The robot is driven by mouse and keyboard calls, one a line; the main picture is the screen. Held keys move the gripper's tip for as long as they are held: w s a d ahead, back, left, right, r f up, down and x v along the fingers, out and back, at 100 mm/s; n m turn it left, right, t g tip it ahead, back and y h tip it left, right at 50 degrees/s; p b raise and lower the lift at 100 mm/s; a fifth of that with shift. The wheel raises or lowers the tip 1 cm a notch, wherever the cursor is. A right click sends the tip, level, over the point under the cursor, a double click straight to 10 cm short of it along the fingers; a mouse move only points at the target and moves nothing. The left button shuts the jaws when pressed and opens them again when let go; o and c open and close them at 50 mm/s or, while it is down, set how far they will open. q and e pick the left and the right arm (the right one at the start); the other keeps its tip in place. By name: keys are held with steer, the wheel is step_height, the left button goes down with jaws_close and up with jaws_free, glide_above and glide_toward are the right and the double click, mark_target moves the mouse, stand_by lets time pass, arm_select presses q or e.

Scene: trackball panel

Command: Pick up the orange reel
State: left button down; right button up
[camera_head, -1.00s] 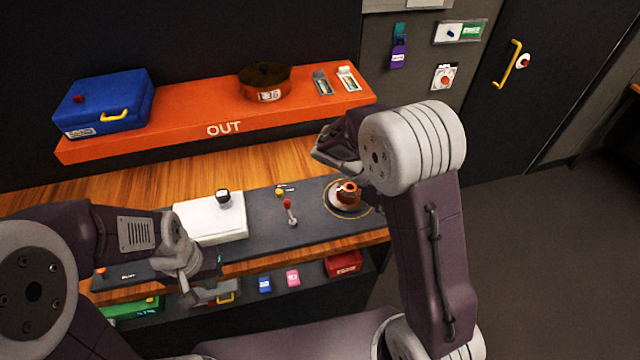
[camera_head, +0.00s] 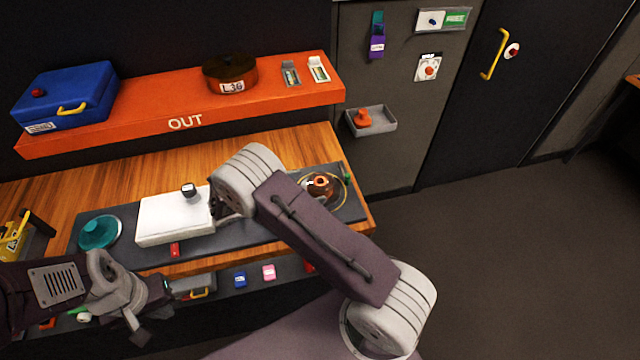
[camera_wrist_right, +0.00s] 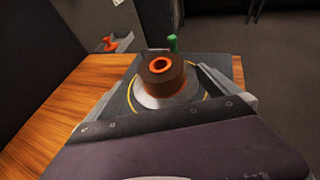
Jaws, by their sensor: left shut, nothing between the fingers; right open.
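An orange-brown reel (camera_head: 322,187) with a bright orange core sits on a pale round base inside a yellow ring, at the right end of the dark panel (camera_head: 262,232). In the right wrist view the reel (camera_wrist_right: 160,82) stands upright ahead of my right gripper (camera_wrist_right: 167,76). That gripper's fingers are apart, to the left and right of the reel; contact is not visible. In the head view my right arm hides its fingers. My left gripper (camera_head: 140,322) is shut and empty, low at the left in front of the panel.
A white box (camera_head: 165,222) and a teal disc (camera_head: 98,232) are on the panel. A labelled brown reel (camera_head: 230,72) and a blue case (camera_head: 65,95) stand on the orange shelf (camera_head: 280,92). A grey wall tray (camera_head: 380,122) holds an orange item. A green peg (camera_wrist_right: 173,43) stands behind the reel.

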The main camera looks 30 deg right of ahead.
mark_target(317, 185)
steer(key=shift+d+f, duration=0.1)
steer(key=shift+d, duration=0.4)
steer(key=p+x, duration=0.1)
steer(key=x, duration=0.3)
steer(key=shift+s+d+p, duration=0.15)
steer(key=shift+p, duration=0.25)
steer(key=shift+d+f, duration=0.35)
steer(key=shift+d, duration=0.05)
steer(key=shift+a, duration=0.15)
steer(key=c, duration=1.5)
step_height(317, 185, up, 5)
steer(key=shift+f+b, duration=0.25)
steer(key=shift+b, duration=0.25)
steer(key=s+r, duration=0.2)
steer(key=s, duration=0.1)
steer(key=s+d+r, duration=0.1)
steer(key=s+r, duration=0.1)
steer(key=s, duration=0.2)
steer(key=s+r+b, duration=0.1)
steer(key=s+r, duration=0.1)
steer(key=s, duration=0.2)
steer(key=shift+s+d+r, duration=0.2)
steer(key=shift+d+r, duration=0.15)
steer(key=shift+d, duration=0.05)
